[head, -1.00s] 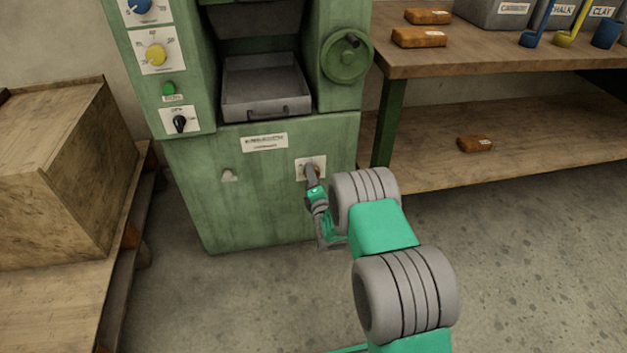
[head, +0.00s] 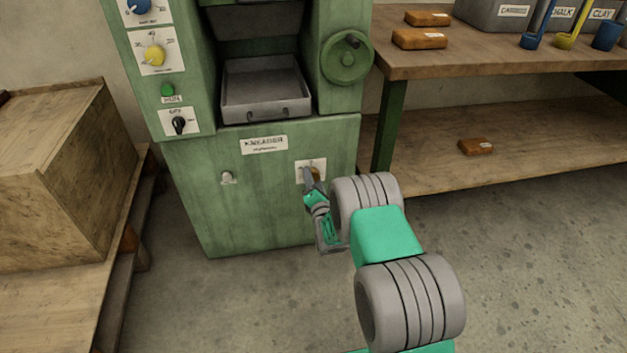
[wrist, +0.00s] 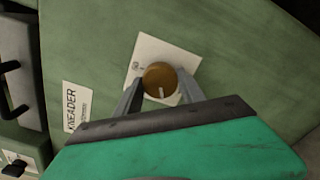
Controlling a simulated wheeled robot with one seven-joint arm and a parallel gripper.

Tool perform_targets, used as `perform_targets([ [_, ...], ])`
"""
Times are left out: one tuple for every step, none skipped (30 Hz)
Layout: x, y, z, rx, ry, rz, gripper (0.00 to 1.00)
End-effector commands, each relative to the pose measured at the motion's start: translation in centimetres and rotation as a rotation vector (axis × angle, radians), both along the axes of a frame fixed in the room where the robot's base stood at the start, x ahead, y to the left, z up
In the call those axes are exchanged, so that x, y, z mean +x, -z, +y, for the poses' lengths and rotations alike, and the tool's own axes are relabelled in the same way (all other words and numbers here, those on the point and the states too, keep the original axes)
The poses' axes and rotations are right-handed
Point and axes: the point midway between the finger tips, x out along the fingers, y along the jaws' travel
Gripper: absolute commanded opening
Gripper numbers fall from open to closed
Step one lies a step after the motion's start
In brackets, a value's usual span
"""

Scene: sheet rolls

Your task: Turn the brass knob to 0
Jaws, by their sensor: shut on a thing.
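The brass knob (wrist: 160,80) sits on a white square plate (wrist: 181,53) on the green kneader front. In the wrist view it is round and brown, with a pale mark near its lower edge; the plate's markings are too small to read. My gripper (wrist: 163,92) is shut on the knob, with one grey finger on each side of it. In the head view my gripper (head: 309,178) reaches the plate on the lower right of the machine's front, and the knob is mostly hidden behind the fingers.
Above are a grey tray (head: 265,90) and a green handwheel (head: 345,57). A wooden bench (head: 480,60) stands right, a wooden box (head: 55,170) left. The floor between is clear.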

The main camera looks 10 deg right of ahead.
Motion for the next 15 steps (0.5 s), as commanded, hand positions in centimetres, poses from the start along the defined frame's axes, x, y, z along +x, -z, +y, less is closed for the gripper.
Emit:
perform_targets([
  [0.10,-0.15,0.13,0.000,-0.002,-0.003,0.47],
  [0.10,-0.15,0.13,0.000,-0.002,-0.003,0.50],
  [0.10,-0.15,0.12,0.000,-0.002,-0.002,0.53],
  [0.09,-0.14,0.10,0.000,-0.002,-0.002,0.55],
  [0.08,-0.13,0.06,0.000,-0.001,-0.003,0.58],
  [0.07,-0.11,0.02,0.000,0.000,-0.002,0.61],
  [0.06,-0.10,-0.02,0.000,0.000,-0.002,0.63],
  [0.06,-0.09,-0.04,0.000,0.000,-0.001,0.66],
  [0.05,-0.07,-0.06,0.000,0.001,-0.002,0.68],
  [0.04,-0.07,-0.08,0.000,0.001,-0.002,0.68],
  [0.04,-0.06,-0.08,0.000,0.001,-0.002,0.68],
  [0.03,-0.05,-0.09,0.000,0.002,-0.001,0.68],
  [0.03,-0.05,-0.09,0.000,0.002,-0.001,0.68],
  [0.03,-0.03,-0.09,0.000,0.001,-0.001,0.68],
  [0.00,-0.04,-0.08,0.000,0.001,-0.001,0.68],
])
